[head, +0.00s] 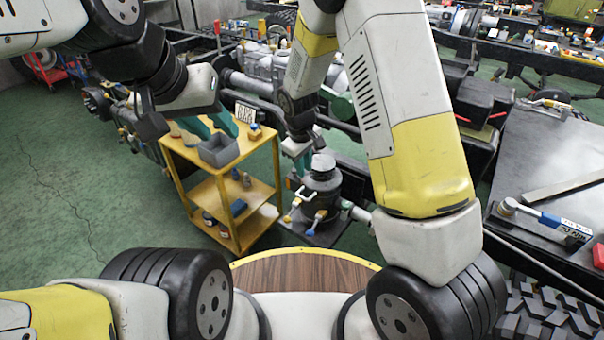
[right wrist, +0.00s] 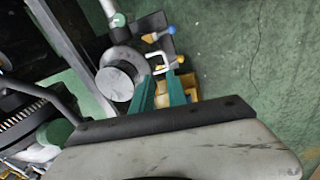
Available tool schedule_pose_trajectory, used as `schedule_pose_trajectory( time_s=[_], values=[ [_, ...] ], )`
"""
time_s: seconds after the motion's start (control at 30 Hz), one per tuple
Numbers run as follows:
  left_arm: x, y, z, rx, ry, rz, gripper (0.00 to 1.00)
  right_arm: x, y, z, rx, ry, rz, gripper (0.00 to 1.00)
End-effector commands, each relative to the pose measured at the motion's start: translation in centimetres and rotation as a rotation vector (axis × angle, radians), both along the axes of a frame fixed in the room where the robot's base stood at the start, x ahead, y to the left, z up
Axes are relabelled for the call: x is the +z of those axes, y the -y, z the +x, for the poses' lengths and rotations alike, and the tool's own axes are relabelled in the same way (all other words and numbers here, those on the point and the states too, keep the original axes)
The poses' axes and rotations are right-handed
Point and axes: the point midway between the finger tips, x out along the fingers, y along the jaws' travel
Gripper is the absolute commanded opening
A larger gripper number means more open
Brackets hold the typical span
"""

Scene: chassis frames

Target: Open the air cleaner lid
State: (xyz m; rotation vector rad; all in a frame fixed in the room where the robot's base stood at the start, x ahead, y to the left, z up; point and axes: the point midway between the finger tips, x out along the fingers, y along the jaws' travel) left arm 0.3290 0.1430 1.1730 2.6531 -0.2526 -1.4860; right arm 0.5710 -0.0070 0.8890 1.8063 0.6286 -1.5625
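The air cleaner (head: 321,190) is a dark upright canister with a pale round top, standing right of the yellow cart. In the right wrist view its grey round lid (right wrist: 116,84) shows from above. Clips with coloured tips stick out around it, one blue-tipped (right wrist: 159,35). My right gripper (right wrist: 160,92) has its two teal fingers apart, beside the lid, with a pale bent wire clip (right wrist: 155,62) just beyond the fingertips. I cannot tell whether they touch.
The yellow cart (head: 240,168) holds a grey bin (head: 219,150) and small parts. Chassis frames with pipes run behind.

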Motion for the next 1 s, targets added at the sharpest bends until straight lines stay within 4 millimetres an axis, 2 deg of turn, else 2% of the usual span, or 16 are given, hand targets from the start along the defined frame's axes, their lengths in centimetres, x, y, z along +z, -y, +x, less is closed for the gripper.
schedule_pose_trajectory(
  time_s=[0.03, 0.1, 0.37, 0.63, 0.8, 1.0],
  values=[
    [0.0, 0.0, 0.0, 0.000, 0.000, 0.000, 0.36, -1.9, -0.5, 0.1, 0.032, -0.011, -0.025, 0.19],
    [0.0, 0.0, 0.0, 0.000, 0.000, 0.000, 0.36, -3.5, -1.0, 0.3, 0.065, -0.016, -0.047, 0.19],
    [0.0, 0.0, 0.0, 0.000, 0.000, 0.000, 0.36, -6.6, -1.3, 0.7, 0.106, -0.024, -0.074, 0.19],
    [0.0, 0.0, 0.0, 0.000, 0.000, 0.000, 0.36, -10.8, -0.7, 1.3, 0.103, -0.025, -0.073, 0.19],
    [0.0, 0.0, 0.0, 0.000, 0.000, 0.000, 0.36, -12.5, -0.6, 1.6, 0.102, -0.024, -0.072, 0.19],
    [0.0, 0.0, 0.0, 0.000, 0.000, 0.000, 0.36, -12.9, -0.5, 1.7, 0.102, -0.022, -0.071, 0.19]
  ],
)
